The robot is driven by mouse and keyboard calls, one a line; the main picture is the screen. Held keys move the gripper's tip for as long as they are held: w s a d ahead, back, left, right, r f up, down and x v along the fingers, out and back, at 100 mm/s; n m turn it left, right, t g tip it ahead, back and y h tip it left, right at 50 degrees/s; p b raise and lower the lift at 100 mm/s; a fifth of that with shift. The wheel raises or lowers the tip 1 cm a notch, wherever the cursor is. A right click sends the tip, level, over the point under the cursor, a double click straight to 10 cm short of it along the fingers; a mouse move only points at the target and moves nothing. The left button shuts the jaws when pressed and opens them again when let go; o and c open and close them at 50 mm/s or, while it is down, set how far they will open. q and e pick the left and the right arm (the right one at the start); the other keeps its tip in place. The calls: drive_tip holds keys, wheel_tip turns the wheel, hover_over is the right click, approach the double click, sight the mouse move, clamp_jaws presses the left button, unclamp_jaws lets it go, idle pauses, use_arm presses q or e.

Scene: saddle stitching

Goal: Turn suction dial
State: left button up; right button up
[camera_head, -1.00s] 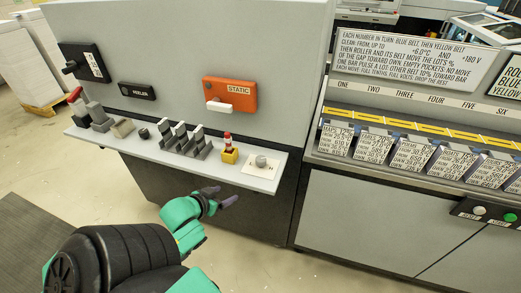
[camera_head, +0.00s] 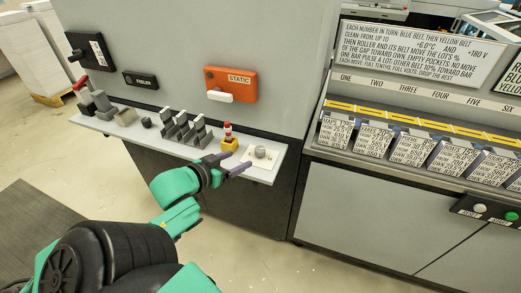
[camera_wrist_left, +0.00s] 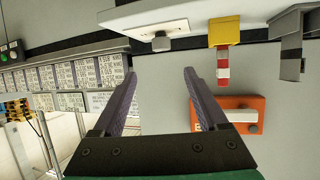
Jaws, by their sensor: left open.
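A pale grey round knob (camera_head: 261,152) stands on a white plate (camera_head: 250,166) at the right end of the grey shelf. Its label is too small to read, so I cannot confirm it is the suction dial. My left gripper (camera_head: 233,163) is open and empty, just left of the knob, over the shelf's front right part. The knob also shows in the left wrist view (camera_wrist_left: 160,43), upside down, beyond the gap between the open fingers (camera_wrist_left: 158,76). The fingers look apart from it. My right gripper is not in view.
A yellow block with a red-and-white post (camera_head: 228,140) stands left of the knob. Several grey clamps (camera_head: 185,130) and a small dark knob (camera_head: 146,122) are farther left. An orange STATIC box (camera_head: 230,82) is on the panel above. Labelled pockets (camera_head: 400,145) are at right.

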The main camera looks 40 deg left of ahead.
sight(260, 149)
use_arm(q)
drive_tip(key=x, duration=1.4)
drive_tip(key=shift+s+a+f, duration=0.1)
drive_tip(key=shift+s+a, duration=0.05)
drive_tip(key=shift+a, duration=0.05)
clamp_jaws()
